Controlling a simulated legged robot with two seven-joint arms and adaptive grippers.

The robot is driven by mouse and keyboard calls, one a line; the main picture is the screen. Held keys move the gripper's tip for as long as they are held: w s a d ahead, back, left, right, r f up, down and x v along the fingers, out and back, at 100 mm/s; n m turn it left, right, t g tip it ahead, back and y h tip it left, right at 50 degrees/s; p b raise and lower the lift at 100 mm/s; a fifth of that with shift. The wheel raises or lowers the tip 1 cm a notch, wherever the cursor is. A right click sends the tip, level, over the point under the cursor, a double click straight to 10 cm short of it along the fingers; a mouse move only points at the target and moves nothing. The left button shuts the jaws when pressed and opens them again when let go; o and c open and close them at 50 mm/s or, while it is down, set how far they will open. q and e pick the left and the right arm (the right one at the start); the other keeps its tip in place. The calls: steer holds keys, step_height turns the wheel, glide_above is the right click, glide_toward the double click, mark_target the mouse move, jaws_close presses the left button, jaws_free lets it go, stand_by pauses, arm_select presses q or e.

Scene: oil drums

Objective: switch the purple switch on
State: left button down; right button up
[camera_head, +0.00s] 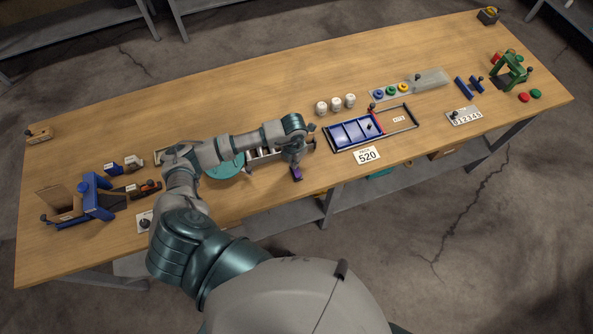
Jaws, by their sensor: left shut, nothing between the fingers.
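The purple switch (297,174) is a small dark purple block near the table's front edge, at the middle of the view. My left arm reaches across the table from the left and bends down at the wrist. My left gripper (294,162) points down just above the switch, shut with nothing held. Its fingertips are small in the picture, and I cannot tell whether they touch the switch or which way the switch is set. My right gripper is not in view.
A metal tray (262,157) and a green disc (222,170) are partly behind my arm. White jars (336,104) stand further back.

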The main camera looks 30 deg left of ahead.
arm_select(q)
steer(key=shift+r+p, duration=2.35)
steer(key=shift+r, duration=1.2)
steer(key=shift+d+f, duration=0.1)
